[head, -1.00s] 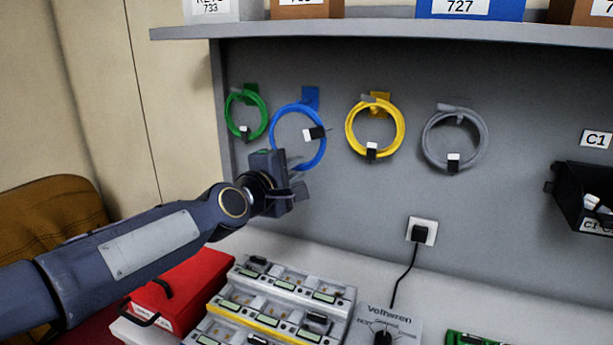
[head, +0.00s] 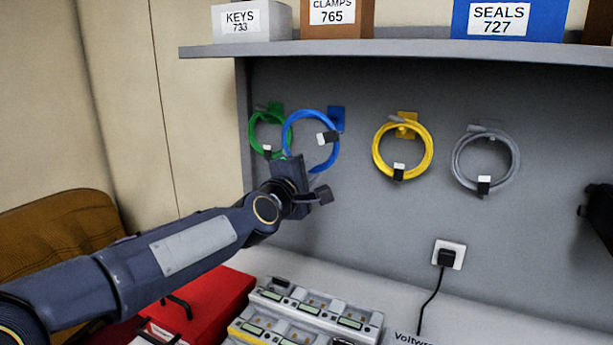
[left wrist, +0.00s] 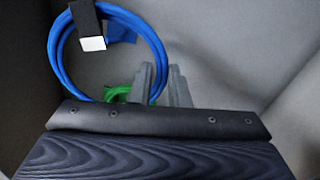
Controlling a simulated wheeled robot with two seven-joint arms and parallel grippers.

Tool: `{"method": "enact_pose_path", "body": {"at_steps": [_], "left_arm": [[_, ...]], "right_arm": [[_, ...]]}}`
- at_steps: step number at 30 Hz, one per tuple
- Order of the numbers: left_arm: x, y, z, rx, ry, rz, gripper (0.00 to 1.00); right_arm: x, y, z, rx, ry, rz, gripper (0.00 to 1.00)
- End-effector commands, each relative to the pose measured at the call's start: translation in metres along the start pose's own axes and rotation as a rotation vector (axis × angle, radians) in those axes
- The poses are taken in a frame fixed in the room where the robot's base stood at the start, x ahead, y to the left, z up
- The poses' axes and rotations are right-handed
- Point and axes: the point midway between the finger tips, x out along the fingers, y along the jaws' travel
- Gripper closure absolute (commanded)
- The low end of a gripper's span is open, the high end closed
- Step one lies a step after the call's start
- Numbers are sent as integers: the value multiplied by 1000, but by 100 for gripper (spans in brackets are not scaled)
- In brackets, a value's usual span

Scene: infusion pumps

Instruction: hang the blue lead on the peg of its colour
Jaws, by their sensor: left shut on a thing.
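The blue lead (head: 335,146) is a coiled loop with a black-and-white tag. My left gripper (head: 305,181) is shut on its lower part and holds it up before the grey back panel. The blue peg plate (head: 338,115) is on the panel, just right of the loop's top. The peg itself is not clear to me, and the loop looks off it. In the left wrist view the loop (left wrist: 61,62) rises from the fingers (left wrist: 166,88), with the blue plate (left wrist: 124,33) behind it.
The green lead (head: 254,137) hangs close at left, partly overlapped by the blue loop. The yellow lead (head: 376,160) and grey lead (head: 456,165) hang to the right. A shelf (head: 400,48) with boxes runs above. A pump rack (head: 310,310) and red case (head: 215,300) are below.

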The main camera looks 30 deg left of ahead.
Motion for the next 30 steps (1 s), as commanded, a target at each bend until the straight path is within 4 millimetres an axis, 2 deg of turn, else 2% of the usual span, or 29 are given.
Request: {"method": "enact_pose_path", "body": {"at_steps": [30], "left_arm": [[62, -2, 0, 1, 0, 1, 100]], "right_arm": [[0, 0, 0, 0, 0, 0, 58]]}}
